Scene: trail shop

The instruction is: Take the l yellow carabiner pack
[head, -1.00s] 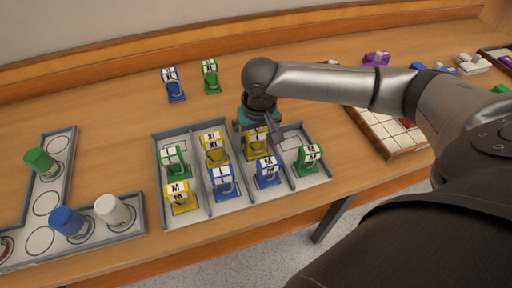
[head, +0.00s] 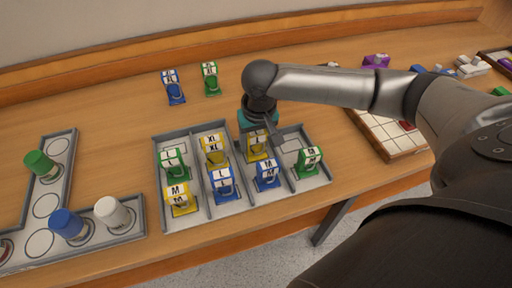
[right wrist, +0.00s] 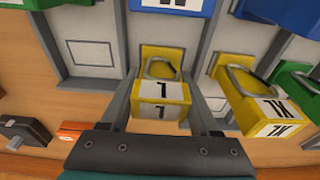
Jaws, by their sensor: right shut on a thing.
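The L yellow carabiner pack (head: 256,146) stands in the third compartment from the left of the grey divided tray (head: 181,222), at its back end. In the right wrist view the pack (right wrist: 160,99) shows its L label between the two fingers. My right gripper (head: 262,132) is over the back of the tray, shut on this pack; the fingers also show in the right wrist view (right wrist: 160,120). The XL yellow pack (head: 213,149) is in the compartment to the left. My left gripper is not in view.
An M blue pack (head: 267,174) stands in front in the same compartment. A green pack (head: 309,161) is in the right compartment. Blue (head: 173,86) and green (head: 210,79) packs stand behind the tray. A bottle rack (head: 120,229) lies left.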

